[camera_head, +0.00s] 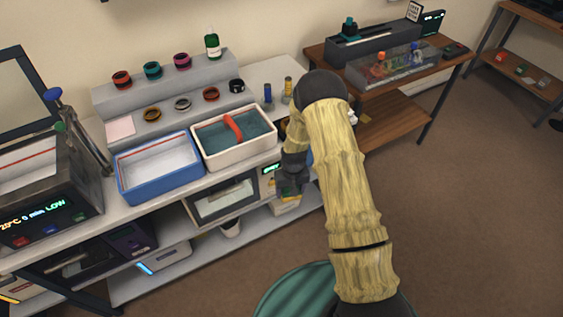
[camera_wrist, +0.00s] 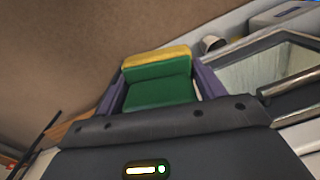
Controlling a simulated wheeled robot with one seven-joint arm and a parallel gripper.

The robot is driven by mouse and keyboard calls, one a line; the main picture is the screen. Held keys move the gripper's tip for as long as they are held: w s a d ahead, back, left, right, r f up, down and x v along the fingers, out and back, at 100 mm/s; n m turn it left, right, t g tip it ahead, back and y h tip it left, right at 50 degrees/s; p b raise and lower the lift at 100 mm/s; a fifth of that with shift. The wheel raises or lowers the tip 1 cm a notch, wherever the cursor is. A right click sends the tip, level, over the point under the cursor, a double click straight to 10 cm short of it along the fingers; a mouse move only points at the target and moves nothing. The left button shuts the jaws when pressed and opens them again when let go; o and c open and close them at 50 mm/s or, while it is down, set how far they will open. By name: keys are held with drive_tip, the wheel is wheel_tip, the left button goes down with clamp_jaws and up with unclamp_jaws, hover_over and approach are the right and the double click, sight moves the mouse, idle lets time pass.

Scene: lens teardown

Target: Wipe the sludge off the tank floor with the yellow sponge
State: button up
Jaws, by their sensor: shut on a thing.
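My gripper (camera_head: 290,184) hangs over the floor side of the bench's front edge, in front of the small oven. In the wrist view its two purple fingers (camera_wrist: 158,84) are shut on the sides of the sponge (camera_wrist: 157,58), a block with a yellow layer and a thick green layer. The sponge (camera_head: 288,203) shows only in part below the gripper in the head view. A metal tank unit (camera_head: 50,210) with a lit panel and an open lid stands at the far left. Its front wall hides most of its floor, and I cannot make out sludge there.
A blue tray (camera_head: 160,190) and a cream tray (camera_head: 240,157) with a red handle-like piece stand on the bench. Behind them a grey stepped rack (camera_head: 150,98) holds several rings and a green bottle (camera_head: 212,43). A wooden table (camera_head: 380,120) is at right. Carpet lies open at right.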

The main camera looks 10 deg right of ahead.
drive_tip(key=s+d+f+m, duration=0.1)
drive_tip(key=s+d+f, duration=0.4)
drive_tip(key=s+f, duration=0.3)
drive_tip(key=shift+s+d+f+m, duration=0.25)
drive_tip(key=shift+s+f+m, duration=0.05)
drive_tip(key=shift+f, duration=0.65)
